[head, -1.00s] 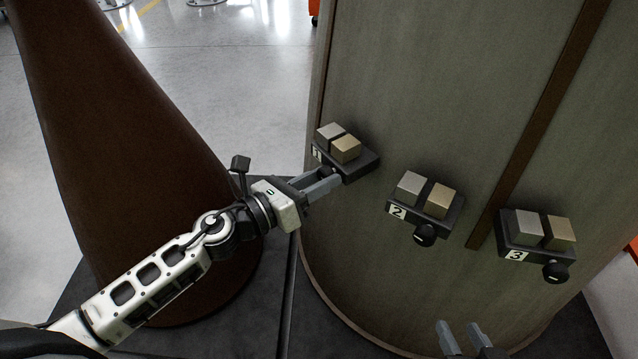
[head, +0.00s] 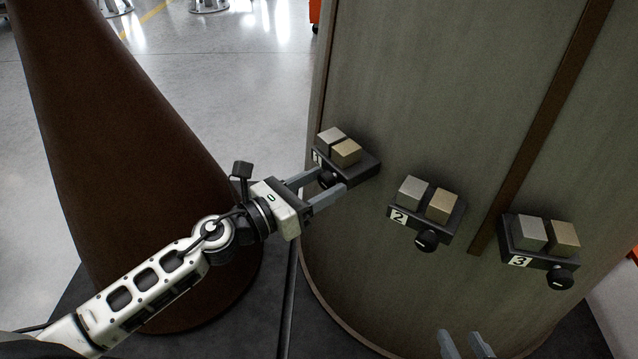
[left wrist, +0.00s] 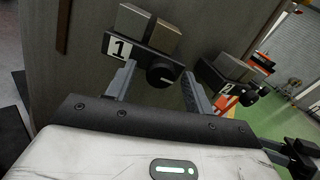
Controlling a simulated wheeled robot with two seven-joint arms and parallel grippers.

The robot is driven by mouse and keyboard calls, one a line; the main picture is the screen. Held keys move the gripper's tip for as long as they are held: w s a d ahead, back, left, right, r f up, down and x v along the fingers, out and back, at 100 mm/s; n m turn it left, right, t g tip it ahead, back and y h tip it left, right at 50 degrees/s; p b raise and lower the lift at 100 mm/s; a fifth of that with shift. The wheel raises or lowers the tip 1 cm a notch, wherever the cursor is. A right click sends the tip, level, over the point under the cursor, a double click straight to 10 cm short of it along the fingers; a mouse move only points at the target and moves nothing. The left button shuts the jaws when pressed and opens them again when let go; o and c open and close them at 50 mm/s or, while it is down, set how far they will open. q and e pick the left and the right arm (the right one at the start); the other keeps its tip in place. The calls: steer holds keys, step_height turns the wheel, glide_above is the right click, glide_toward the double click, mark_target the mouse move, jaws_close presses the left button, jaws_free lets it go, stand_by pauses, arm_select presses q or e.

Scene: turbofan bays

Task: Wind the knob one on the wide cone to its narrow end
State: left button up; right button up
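The wide cone (head: 400,110) is the large grey-green body on the right. Box one (head: 350,166), labelled 1, is mounted on it with a silver block and a gold block on top. The fingers also show in the left wrist view (left wrist: 157,88). My right gripper (head: 466,345) is open and empty at the bottom edge.
Box two (head: 425,215) and box three (head: 538,248), with similar blocks and knobs, sit to the right on the same body. A slender brown cone (head: 120,150) stands left, behind my left arm. Pale floor lies between the two bodies.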

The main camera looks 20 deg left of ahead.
steer(key=shift+f, duration=0.15)
arm_select(q)
steer(key=shift+s+a+f, duration=0.15)
steer(key=shift+s+a, duration=0.1)
steer(key=shift+s, duration=0.1)
steer(key=b+v, duration=0.4)
steer(key=v, duration=1.1)
steer(key=shift+r+b, duration=0.2)
steer(key=shift+b, duration=0.15)
arm_select(e)
steer(key=shift+g+y, duration=0.3)
steer(key=shift+g, duration=0.2)
steer(key=f, duration=0.1)
steer(key=a+f, duration=0.1)
steer(key=f, duration=0.3)
steer(key=shift+w+a+f, duration=0.15)
steer(key=shift+w+f, duration=0.1)
steer(key=shift+w, duration=0.05)
